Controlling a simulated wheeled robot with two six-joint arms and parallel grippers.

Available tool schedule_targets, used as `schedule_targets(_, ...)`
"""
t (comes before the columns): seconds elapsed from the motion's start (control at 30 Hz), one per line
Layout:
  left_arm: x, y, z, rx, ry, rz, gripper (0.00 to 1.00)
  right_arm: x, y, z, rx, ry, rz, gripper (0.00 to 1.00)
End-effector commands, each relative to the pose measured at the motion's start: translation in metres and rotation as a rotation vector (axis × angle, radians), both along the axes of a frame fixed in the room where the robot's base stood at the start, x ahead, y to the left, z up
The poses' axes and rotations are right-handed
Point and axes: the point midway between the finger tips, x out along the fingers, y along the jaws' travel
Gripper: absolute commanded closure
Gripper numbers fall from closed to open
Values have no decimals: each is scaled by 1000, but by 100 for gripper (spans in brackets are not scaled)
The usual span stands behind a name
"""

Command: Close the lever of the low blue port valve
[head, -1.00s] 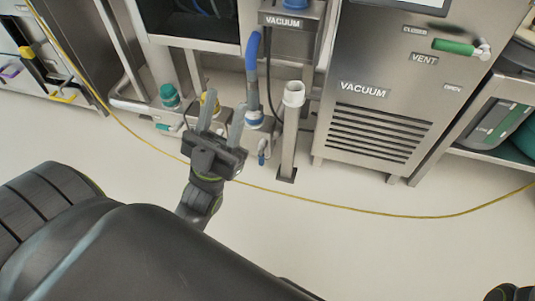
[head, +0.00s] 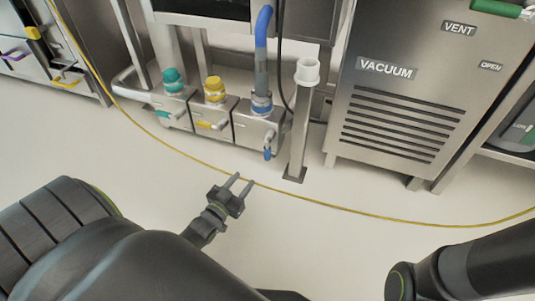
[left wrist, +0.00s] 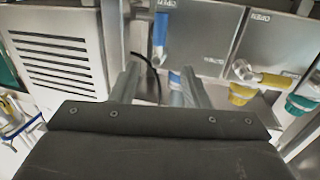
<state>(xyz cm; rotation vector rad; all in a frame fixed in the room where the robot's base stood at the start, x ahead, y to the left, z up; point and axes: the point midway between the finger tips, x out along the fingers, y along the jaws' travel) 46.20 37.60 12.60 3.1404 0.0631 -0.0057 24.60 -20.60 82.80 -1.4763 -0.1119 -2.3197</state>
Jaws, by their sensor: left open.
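The low blue port valve (head: 262,104) is the rightmost of three ports on a steel manifold, with a blue hose rising from it. Its blue lever (head: 267,153) hangs downward on the front face. In the left wrist view the blue lever (left wrist: 160,30) shows beyond the fingers, beside an OPEN label. My left gripper (head: 243,181) is open and empty, in front of and apart from the manifold. Its two fingers also frame the left wrist view (left wrist: 159,74). My right gripper is out of view.
A yellow port (head: 214,90) and a teal port (head: 173,80) with side levers sit left of the blue one. A steel post with a white cup (head: 307,72) stands to its right. A vacuum cabinet (head: 400,115) is further right. A yellow cable (head: 340,208) crosses the open floor.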

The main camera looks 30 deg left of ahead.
Motion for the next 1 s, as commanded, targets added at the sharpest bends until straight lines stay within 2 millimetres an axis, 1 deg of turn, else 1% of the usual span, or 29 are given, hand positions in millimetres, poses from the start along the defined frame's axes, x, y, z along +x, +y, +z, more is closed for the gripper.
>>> schedule_targets(0.03, 10, 0, -2, 1, -6, -2, 58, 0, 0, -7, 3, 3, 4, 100)
schedule_targets(0.3, 67, 2, -3, 1, -8, -2, 58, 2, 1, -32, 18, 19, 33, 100)
schedule_targets(0.6, 125, 4, -3, 1, -7, -2, 58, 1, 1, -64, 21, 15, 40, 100)
schedule_targets(0.8, 150, 5, -2, 1, -5, -1, 58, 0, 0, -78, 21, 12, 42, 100)
schedule_targets(1.0, 160, 6, 1, 0, -3, -1, 58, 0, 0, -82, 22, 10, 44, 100)
